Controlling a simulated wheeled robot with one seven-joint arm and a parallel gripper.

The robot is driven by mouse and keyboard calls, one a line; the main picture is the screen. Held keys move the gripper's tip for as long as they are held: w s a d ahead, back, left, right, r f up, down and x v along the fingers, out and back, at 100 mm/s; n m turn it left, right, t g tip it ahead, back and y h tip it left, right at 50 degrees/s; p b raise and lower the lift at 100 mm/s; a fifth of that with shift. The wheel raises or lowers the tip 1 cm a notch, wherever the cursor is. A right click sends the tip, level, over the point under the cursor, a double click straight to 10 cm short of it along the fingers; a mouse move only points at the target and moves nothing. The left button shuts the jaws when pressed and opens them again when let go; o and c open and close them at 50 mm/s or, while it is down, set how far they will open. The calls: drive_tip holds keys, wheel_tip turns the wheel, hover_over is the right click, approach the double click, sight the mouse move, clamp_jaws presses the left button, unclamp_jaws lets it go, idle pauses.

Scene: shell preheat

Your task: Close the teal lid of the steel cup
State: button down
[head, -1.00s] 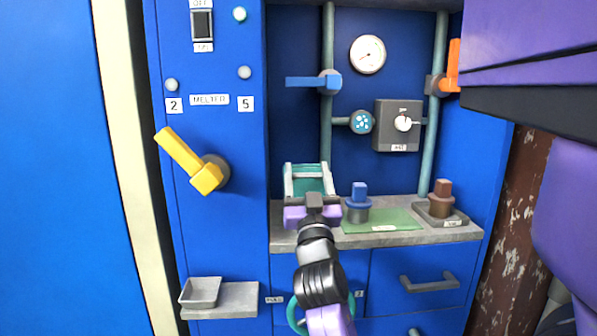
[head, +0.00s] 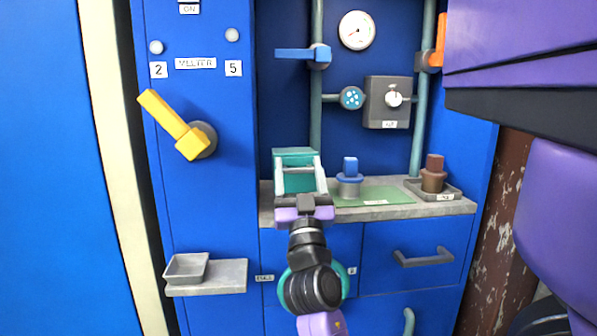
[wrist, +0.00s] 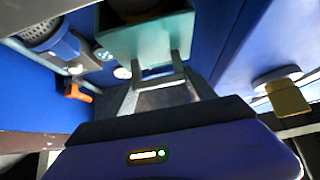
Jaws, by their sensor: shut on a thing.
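A teal box-like form (head: 295,156), which I take for the lid, stands at the left end of the grey shelf. It shows a pale top and a darker front. My gripper (head: 299,170) is in front of it, its pale fingers reaching up to it. In the wrist view my gripper (wrist: 160,78) is shut with a grey crossbar between its fingertips, against the teal lid (wrist: 150,40). The bar looks like the lid's handle. A dark rounded shape shows at the top edge there. I cannot make out the steel cup clearly.
To the right on the shelf (head: 395,208) are a blue plug (head: 349,178) on a green mat and a brown plug (head: 433,175) in a tray. A yellow lever (head: 180,130) sticks out at left. A metal tray (head: 186,268) sits low left. A grey drawer handle (head: 424,257) is below.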

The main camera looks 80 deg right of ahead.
idle(0.4)
drive_tip(key=shift+c, duration=1.6)
unclamp_jaws()
drive_tip(key=shift+f, duration=0.1)
drive_tip(key=v, duration=0.7)
drive_tip(key=shift+a, duration=0.3)
drive_tip(key=shift+s+f, duration=0.1)
